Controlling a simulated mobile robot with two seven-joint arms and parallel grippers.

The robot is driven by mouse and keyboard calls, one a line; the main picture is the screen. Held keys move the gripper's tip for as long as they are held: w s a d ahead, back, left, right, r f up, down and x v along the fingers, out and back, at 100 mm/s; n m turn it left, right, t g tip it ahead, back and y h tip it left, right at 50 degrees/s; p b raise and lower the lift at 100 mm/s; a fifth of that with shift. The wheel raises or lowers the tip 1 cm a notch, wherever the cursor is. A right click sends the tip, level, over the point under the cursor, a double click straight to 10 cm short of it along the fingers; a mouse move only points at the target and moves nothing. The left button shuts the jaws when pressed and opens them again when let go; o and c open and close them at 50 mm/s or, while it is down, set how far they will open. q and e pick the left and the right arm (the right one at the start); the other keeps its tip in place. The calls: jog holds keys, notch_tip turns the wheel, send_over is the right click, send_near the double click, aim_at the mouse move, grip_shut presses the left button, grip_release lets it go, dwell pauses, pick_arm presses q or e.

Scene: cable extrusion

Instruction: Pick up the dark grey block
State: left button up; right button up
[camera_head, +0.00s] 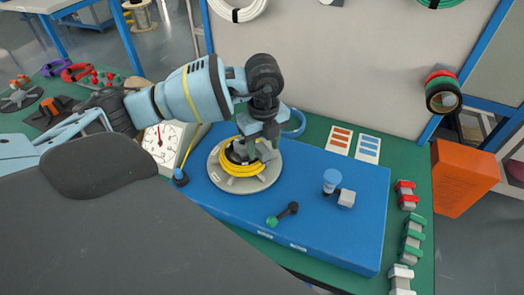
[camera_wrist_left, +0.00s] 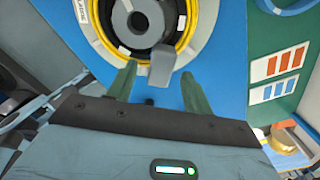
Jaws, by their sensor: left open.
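A dark grey block (camera_wrist_left: 161,64) shows in the left wrist view, at the near side of a round grey hub inside a coil of yellow cable (camera_wrist_left: 184,45). My left gripper (camera_wrist_left: 158,71) is open, with one green finger on each side of the block. I cannot tell whether the fingers touch it. In the head view my left gripper (camera_head: 263,142) points down over the round grey plate (camera_head: 245,186) that carries the coil, and it partly hides the block. My right gripper is not in view.
The plate stands on a blue board (camera_head: 350,235) on a green table. A dial gauge (camera_head: 165,142) stands left of it. A blue-topped part (camera_head: 331,181) and a green-ended black piece (camera_head: 284,214) lie to the right. An orange box (camera_head: 462,178) is at far right.

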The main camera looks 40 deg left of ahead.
pick_arm(q)
jog(key=shift+f, duration=0.55)
grip_shut()
jog(key=shift+r, duration=0.1)
jog(key=shift+r, duration=0.45)
jog(key=shift+s+d+r, duration=0.1)
jog(key=shift+s+r, duration=0.1)
jog(key=shift+r, duration=0.45)
jog(key=shift+s+r, duration=0.15)
jog(key=shift+r, duration=0.45)
jog(key=s+d, duration=0.1)
jog(key=s, duration=0.6)
jog(key=s+d+r, duration=0.1)
jog(key=s+d, duration=0.1)
jog(key=s, duration=0.6)
jog(key=shift+d+r, duration=0.2)
jog(key=shift+d, duration=0.05)
